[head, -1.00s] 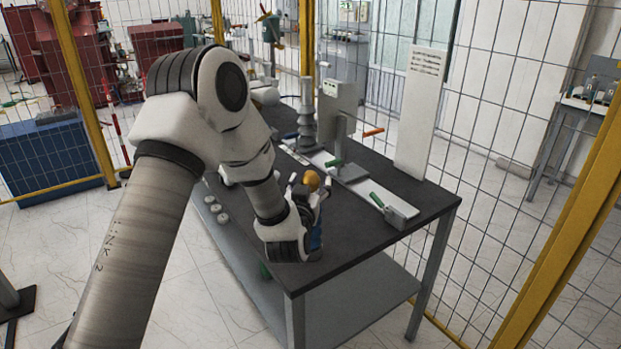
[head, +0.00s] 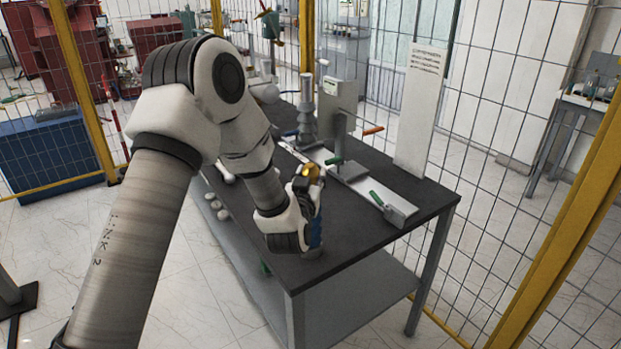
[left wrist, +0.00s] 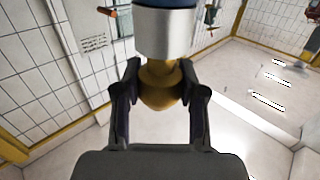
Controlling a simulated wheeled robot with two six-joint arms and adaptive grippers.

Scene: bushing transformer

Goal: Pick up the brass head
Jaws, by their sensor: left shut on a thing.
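The brass head (left wrist: 160,86) is a rounded, gold-coloured piece in the middle of the left wrist view. It touches a silver cylinder (left wrist: 165,34) with a blue part at the top edge of that view. My left gripper (left wrist: 159,98) is shut on the brass head, one dark finger on each side. In the head view the left gripper (head: 306,176) is over the near part of the dark table, with a bit of brass (head: 314,170) showing between its fingers. My right gripper is in neither view.
The dark table (head: 365,228) holds a grey upright device (head: 338,108), a ribbed grey column (head: 306,108), a green-handled tool (head: 386,207) and a white panel (head: 421,110). Several small white round pieces are at the left edge. Wire fencing stands behind.

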